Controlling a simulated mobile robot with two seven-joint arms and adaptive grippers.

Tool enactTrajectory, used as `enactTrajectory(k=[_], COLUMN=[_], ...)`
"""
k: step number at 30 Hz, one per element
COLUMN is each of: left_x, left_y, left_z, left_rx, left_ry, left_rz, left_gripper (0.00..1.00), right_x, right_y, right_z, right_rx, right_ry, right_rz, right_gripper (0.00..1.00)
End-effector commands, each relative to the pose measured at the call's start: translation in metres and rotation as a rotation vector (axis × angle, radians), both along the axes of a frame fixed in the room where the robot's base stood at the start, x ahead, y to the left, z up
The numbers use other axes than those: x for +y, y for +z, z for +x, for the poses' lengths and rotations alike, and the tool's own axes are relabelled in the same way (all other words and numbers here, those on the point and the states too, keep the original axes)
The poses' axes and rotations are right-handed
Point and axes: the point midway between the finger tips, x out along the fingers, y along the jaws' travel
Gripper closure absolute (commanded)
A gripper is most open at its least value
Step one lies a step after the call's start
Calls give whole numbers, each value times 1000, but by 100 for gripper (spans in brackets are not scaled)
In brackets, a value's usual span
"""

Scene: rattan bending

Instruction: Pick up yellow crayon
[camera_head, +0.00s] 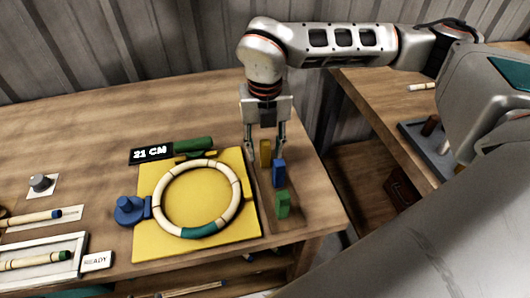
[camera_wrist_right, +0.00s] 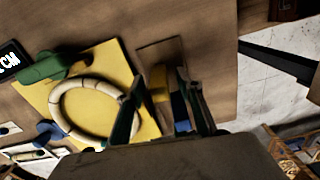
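The yellow crayon (camera_head: 265,152) is a short block-like stick standing upright on a brown strip (camera_head: 267,215) near the table's right end. It also shows in the wrist view (camera_wrist_right: 158,79). My right gripper (camera_head: 265,148) points down above the row, open, with its fingers on either side of the yellow crayon. I cannot tell whether either finger touches it. A blue crayon (camera_head: 279,174) and a green crayon (camera_head: 282,205) stand in front of it. In the wrist view the blue one (camera_wrist_right: 180,108) also lies between the fingers, partly hidden. My left gripper is not in view.
A yellow board (camera_head: 150,243) with a rattan ring (camera_head: 236,207) lies just left of the row. A green clamp (camera_head: 193,146) and the "21 CM" sign (camera_head: 151,153) are behind it. The table's right edge is close, with a gap before another bench (camera_head: 375,105).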

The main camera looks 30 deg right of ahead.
Motion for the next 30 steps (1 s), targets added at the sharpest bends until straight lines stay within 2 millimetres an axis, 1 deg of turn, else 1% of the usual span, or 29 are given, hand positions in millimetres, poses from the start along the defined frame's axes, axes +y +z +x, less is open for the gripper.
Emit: enactTrajectory(k=[4,5,6,8,9,18,22,26,29,30], left_x=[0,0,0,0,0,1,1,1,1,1], left_y=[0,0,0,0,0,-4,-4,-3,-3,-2], left_z=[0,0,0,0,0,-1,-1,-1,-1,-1], left_rx=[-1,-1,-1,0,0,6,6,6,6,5], left_ry=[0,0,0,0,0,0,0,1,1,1], left_rz=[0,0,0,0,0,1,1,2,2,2], left_gripper=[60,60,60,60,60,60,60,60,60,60], right_x=[0,0,0,0,0,0,0,0,0,0], right_y=[0,0,0,0,0,1,5,16,30,37], right_z=[0,0,0,0,0,0,0,1,1,1], right_rx=[0,0,0,0,0,0,-1,-3,-4,-5], right_ry=[0,0,1,1,1,1,1,2,2,1], right_rz=[0,0,0,0,0,0,1,1,1,0], right_gripper=[64,72,82,98,100,100,100,100,100,100])
